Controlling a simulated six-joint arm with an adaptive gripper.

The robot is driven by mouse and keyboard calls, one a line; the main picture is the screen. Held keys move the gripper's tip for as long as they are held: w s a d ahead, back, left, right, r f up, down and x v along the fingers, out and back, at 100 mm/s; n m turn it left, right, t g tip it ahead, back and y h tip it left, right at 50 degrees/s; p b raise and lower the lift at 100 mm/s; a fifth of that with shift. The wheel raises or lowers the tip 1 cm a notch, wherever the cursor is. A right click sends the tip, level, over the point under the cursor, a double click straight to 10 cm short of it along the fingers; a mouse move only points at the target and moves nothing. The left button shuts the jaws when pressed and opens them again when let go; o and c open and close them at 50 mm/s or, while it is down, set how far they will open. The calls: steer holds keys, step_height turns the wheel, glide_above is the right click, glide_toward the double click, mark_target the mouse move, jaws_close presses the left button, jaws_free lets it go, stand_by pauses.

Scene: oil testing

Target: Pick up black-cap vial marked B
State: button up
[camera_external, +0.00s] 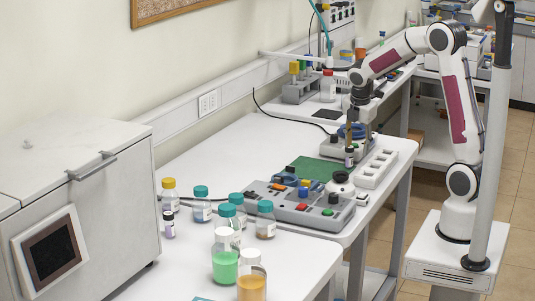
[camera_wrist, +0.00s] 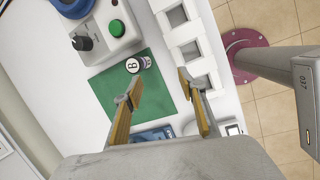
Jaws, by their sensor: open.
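In the external view the vial (camera_external: 349,160) is small and close under my gripper (camera_external: 359,140). In the wrist view my gripper (camera_wrist: 157,89) is open, with its two tan fingers apart and nothing between them. The vial lies ahead of the fingertips, nearer the left finger's side.
A white rack with square slots (camera_wrist: 206,81) stands right of the mat. The control box (camera_wrist: 99,46) has a green button and black knob. A grey button panel (camera_external: 285,206) and several bottles, including a green-filled one (camera_external: 225,266), stand nearer the external camera.

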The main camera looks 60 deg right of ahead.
mark_target(350, 148)
steer(key=w+n, duration=0.1)
steer(key=d+r+n, duration=0.1)
steer(key=n, duration=0.1)
steer(key=w+n, duration=0.1)
steer(key=shift+w+d+r+n+t+h, duration=0.2)
steer(key=shift+w+d+n+t+h, duration=0.1)
steer(key=shift+w+d+n+t, duration=0.1)
steer(key=shift+w+d+r+n, duration=0.1)
steer(key=shift+w+r+n, duration=0.05)
steer(key=shift+n, duration=1.65)
steer(key=shift+x, duration=1.3)
steer(key=shift+x, duration=2.6)
